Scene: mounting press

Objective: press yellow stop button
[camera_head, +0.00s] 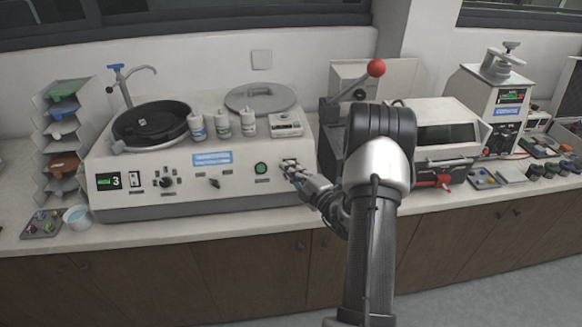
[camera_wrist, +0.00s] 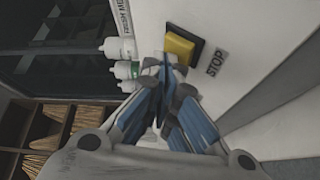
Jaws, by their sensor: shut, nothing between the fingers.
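The yellow stop button (camera_wrist: 180,47) sits in a dark square frame on the white machine panel in the wrist view, with the word STOP printed beside it. My gripper (camera_wrist: 165,68) is shut and empty, its fingertips at the lower edge of the button in the picture. I cannot tell whether they touch it. In the head view my gripper (camera_head: 288,166) is at the front panel of the white machine (camera_head: 140,170), right of a round green button (camera_head: 261,168). There the fingers largely hide the stop button.
Three bottles (camera_head: 222,122) and a small white box (camera_head: 286,124) stand on top of the machine. A press with a red-knobbed lever (camera_head: 376,68) stands to the right, behind my arm. The counter's front strip (camera_head: 240,218) below the panel is clear.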

